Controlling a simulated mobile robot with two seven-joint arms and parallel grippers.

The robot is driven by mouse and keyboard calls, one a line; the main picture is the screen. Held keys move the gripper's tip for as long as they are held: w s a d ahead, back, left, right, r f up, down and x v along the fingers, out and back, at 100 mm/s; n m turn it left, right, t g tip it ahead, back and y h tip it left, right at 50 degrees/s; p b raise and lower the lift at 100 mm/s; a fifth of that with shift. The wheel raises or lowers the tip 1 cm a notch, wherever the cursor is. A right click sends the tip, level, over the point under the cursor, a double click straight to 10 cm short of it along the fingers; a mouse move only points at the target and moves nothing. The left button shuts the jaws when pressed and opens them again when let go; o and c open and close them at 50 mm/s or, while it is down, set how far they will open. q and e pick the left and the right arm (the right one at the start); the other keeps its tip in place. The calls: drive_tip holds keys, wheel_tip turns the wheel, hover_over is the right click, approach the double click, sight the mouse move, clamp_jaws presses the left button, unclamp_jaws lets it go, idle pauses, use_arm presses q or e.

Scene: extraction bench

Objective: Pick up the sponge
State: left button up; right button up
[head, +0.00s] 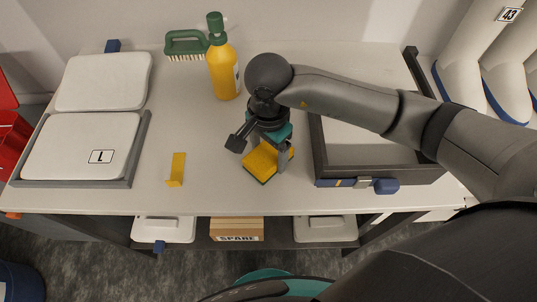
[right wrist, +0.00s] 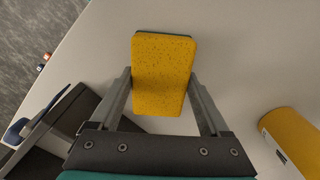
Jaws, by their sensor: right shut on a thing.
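The yellow sponge (head: 261,163) with a dark underside is at the middle of the bench, near its front edge. My right gripper (head: 268,152) is over it from above, with its fingers at the sponge's sides. In the right wrist view, the sponge (right wrist: 163,75) sits between the two fingers of the right gripper (right wrist: 161,80), which are shut on its sides. I cannot tell whether the sponge touches the bench or is slightly raised. My left gripper is not in view.
A yellow bottle (head: 223,72) and a green brush (head: 186,43) stand behind. A grey-framed tray (head: 318,146) is close on the right. A yellow strip (head: 176,169) and lidded white boxes (head: 82,146) are on the left. The bench (head: 215,130) is clear between.

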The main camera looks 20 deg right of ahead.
sight(269, 153)
wheel_tip(269, 153, up, 20)
drive_tip(key=p, duration=0.2)
drive_tip(key=shift+p, duration=0.4)
drive_tip(key=d+f+n+b, duration=0.1)
drive_tip(key=d+f+n, duration=0.2)
drive_tip(key=n, duration=0.9)
drive_tip(key=shift+s+d, duration=0.3)
drive_tip(key=shift+d, duration=0.85)
